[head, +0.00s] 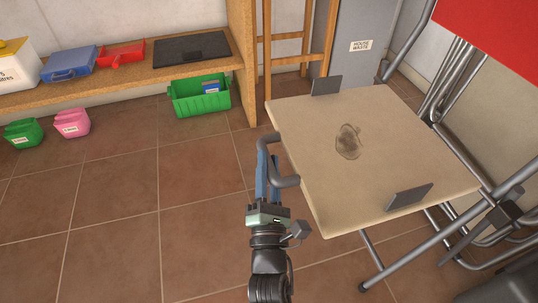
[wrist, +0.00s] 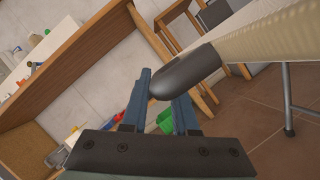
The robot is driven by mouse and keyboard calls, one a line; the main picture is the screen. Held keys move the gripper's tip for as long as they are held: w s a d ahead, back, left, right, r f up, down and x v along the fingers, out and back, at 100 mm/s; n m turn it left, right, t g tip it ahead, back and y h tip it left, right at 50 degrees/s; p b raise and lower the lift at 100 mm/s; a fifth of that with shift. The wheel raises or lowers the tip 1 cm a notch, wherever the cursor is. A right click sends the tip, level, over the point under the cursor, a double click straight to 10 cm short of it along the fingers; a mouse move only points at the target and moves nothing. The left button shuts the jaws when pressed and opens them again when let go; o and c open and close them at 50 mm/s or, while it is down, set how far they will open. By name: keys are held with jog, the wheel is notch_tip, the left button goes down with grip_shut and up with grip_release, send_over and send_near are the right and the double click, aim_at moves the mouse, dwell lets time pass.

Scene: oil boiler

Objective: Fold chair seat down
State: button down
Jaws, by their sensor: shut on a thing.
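The folding chair's beige seat panel (head: 375,130) lies out flat or nearly flat, with a dark smudge in its middle. Its red backrest (head: 500,30) shows at the upper right. My gripper (head: 268,165) is at the left edge of the seat, its blue fingers shut on a grey curved tube (head: 286,181) at that edge. In the wrist view my gripper (wrist: 162,98) has the tube's dark rounded end (wrist: 187,73) between its fingers. The seat's edge (wrist: 270,35) runs off to the upper right there. The exact contact is partly hidden.
Grey chair legs (head: 430,245) and more tubes stand at the right. A low wooden shelf (head: 130,80) holds blue and red items at the upper left. A green crate (head: 200,98) stands by it.

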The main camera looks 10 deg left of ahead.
jog(key=shift+d+f, duration=0.15)
jog(key=shift+f, duration=0.1)
jog(key=c, duration=0.7)
grip_release()
jog(key=shift+s, duration=0.15)
jog(key=shift+s+p, duration=0.3)
jog(key=shift+p, duration=0.1)
jog(key=p+v, duration=0.4)
jog(key=v, duration=0.8)
jog(key=shift+f+p, duration=0.15)
jog(key=shift+p, duration=0.15)
